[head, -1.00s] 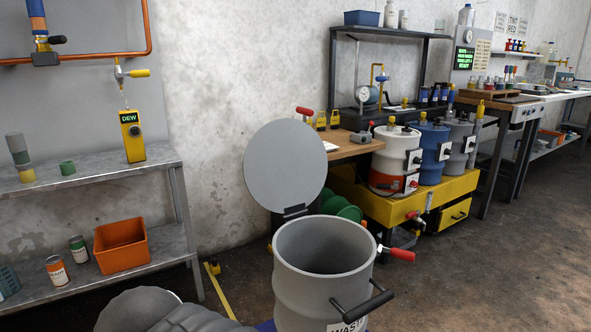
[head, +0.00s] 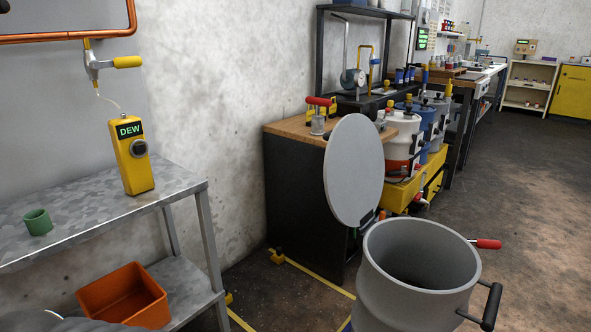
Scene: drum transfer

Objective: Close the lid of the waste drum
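The waste drum (head: 415,300) is a grey open-topped cylinder at the lower right of the head view. Its round grey lid (head: 353,170) stands upright on the hinge at the drum's far left rim, so the drum is open. A black bar handle (head: 491,306) sticks out from the drum's right side. A red-tipped lever (head: 487,244) shows at the rim's far right. My gripper is not in view; a dark grey rounded shape, perhaps part of my arm, shows at the bottom left edge.
A metal shelf (head: 110,215) on the left holds a yellow DEW meter (head: 131,158) and a green cup (head: 38,222), with an orange bin (head: 124,297) below. A wood-topped bench (head: 292,127) stands behind the lid. Bare floor (head: 540,220) lies to the right.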

